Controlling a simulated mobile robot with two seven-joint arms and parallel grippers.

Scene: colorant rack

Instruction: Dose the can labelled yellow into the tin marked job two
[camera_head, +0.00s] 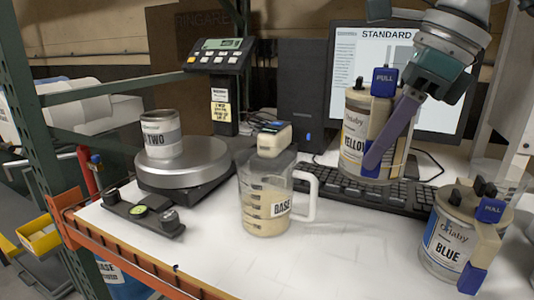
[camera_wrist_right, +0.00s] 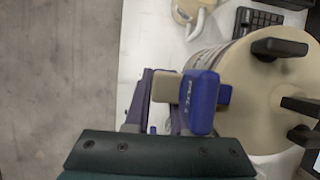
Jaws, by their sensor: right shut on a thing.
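The can labelled yellow (camera_head: 354,140) is held up in front of the monitor, above the keyboard, looking roughly upright. My right gripper (camera_head: 374,158) is shut on the pale handle at its side, beside a blue PULL tab (camera_head: 384,81). In the right wrist view the can's cream lid (camera_wrist_right: 262,85) with dark knobs and the blue tab (camera_wrist_right: 201,103) show close to the fingers. The tin marked TWO (camera_head: 161,138) stands on the round pan of the scale (camera_head: 183,166) at the left; its contents are hidden. My left gripper is not in view.
A clear jug labelled BASE (camera_head: 265,207) stands between the scale and the yellow can. A can labelled blue (camera_head: 445,240) stands at the right. The scale's display post (camera_head: 220,60) rises behind the pan. The keyboard (camera_head: 362,192) lies under the held can. The front middle of the white table (camera_head: 330,260) is clear.

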